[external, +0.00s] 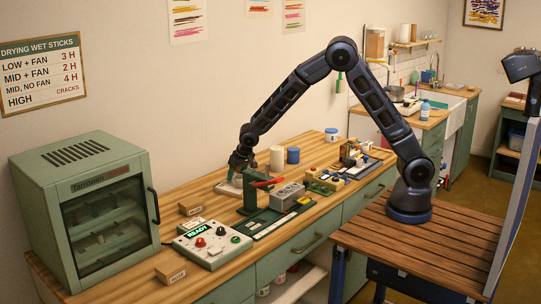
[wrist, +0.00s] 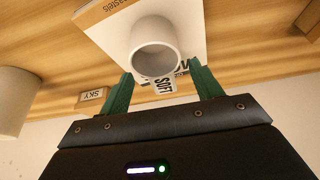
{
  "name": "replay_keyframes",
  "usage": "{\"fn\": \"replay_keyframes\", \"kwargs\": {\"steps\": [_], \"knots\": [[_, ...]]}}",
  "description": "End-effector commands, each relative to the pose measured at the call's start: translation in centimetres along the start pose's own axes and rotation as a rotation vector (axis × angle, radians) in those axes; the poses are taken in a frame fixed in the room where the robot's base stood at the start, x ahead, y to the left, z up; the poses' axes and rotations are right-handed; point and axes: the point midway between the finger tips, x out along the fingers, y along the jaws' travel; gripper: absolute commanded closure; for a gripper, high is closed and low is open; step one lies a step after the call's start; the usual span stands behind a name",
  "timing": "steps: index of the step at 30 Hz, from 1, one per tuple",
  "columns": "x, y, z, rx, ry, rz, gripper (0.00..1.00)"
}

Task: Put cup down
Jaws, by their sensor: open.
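A white cup (wrist: 154,46) stands on a pale board or book with printed lettering (wrist: 100,14) in the wrist view. My gripper (wrist: 162,84) is open, its two green fingers apart, with the cup just beyond and between the fingertips. I cannot tell whether either finger touches the cup. In the external view my gripper (external: 238,170) is low at the back of the table, over the pale board (external: 226,188). The cup cannot be made out clearly there.
A cream cylinder (external: 277,158) and a blue jar (external: 293,155) stand right of my gripper. A green press with a red lever (external: 251,197) stands close in front. The green drying cabinet (external: 85,205) is at left. A block marked SKY (wrist: 94,96) lies near the board.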

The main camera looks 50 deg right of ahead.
Motion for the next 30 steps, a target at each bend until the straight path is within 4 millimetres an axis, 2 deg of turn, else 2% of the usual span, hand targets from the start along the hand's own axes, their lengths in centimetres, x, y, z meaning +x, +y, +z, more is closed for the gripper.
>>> {"fn": "replay_keyframes", "kwargs": {"steps": [9,15,21,26,30], "knots": [[-5.9,0.0,-0.1,0.0,0.003,-0.002,0.35],[-8.6,0.0,0.0,0.0,0.002,-0.002,0.35],[-9.8,0.0,0.0,0.0,0.001,0.0,0.35],[-10.0,0.1,0.0,0.001,0.0,0.0,0.35],[-11.2,1.4,-0.2,0.007,-0.001,-0.002,0.35]]}}
